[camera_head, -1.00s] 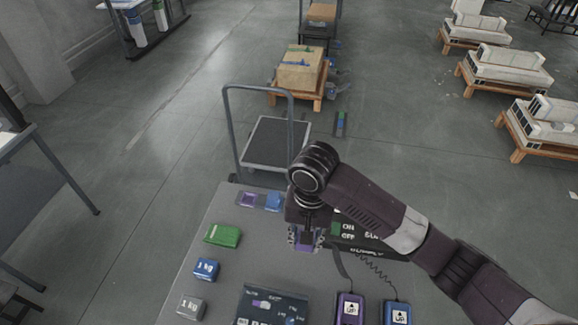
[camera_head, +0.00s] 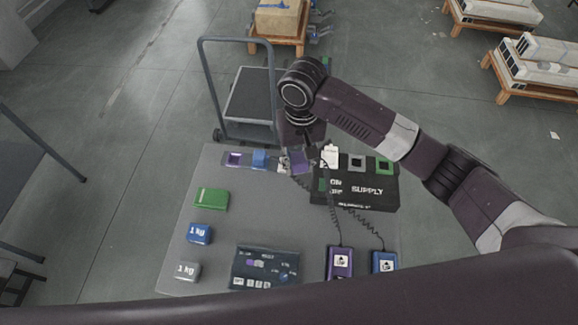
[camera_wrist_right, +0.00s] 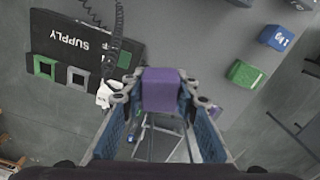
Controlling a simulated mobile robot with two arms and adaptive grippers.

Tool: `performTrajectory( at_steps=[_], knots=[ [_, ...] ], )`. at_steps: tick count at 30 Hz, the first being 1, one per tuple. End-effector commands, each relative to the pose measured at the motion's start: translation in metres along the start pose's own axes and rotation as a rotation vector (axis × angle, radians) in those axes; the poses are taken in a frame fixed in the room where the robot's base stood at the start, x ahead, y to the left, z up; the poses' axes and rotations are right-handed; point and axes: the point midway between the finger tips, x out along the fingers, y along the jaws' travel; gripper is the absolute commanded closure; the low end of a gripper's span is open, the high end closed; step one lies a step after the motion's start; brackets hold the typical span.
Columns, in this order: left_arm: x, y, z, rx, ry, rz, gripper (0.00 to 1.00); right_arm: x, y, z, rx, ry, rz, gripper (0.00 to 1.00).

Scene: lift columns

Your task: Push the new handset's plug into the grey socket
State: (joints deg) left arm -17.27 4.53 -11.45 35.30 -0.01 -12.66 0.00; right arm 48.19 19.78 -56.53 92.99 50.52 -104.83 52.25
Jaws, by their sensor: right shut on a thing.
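My right gripper (camera_head: 300,163) is shut on a purple plug (camera_head: 301,159) above the far edge of the grey table (camera_head: 220,262). The purple plug also shows in the right wrist view (camera_wrist_right: 162,89) between the fingers. The black supply box (camera_head: 340,195) stands just right of the gripper. On its far part are the grey socket (camera_head: 357,163) and a green socket (camera_head: 384,166). The grey socket also shows in the right wrist view (camera_wrist_right: 76,77), left of the plug and apart from it. A purple handset (camera_head: 340,263) and a blue handset (camera_head: 384,263) lie near the table front with coiled cords.
A white piece (camera_head: 330,156) sits between the gripper and the grey socket. A purple-and-blue strip (camera_head: 260,159) lies left of the gripper. A green block (camera_head: 211,198), 1 kg blocks (camera_head: 199,233) and a dark panel (camera_head: 266,268) are on the table. A trolley (camera_head: 250,105) stands beyond.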

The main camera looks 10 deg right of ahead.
Motion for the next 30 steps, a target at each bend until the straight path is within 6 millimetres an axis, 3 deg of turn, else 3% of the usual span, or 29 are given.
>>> performTrajectory(
  at_steps=[5, 30],
  knots=[
    [0.000, -0.003, -0.009, -0.002, 0.015, -0.003, 0.54, 0.001, 0.019, -0.007, -0.097, 0.001, 0.002, 0.94],
    [0.000, -0.001, -0.002, 0.002, 0.004, -0.001, 0.54, 0.005, 0.097, -0.036, -0.567, 0.000, 0.001, 0.94]
  ],
)
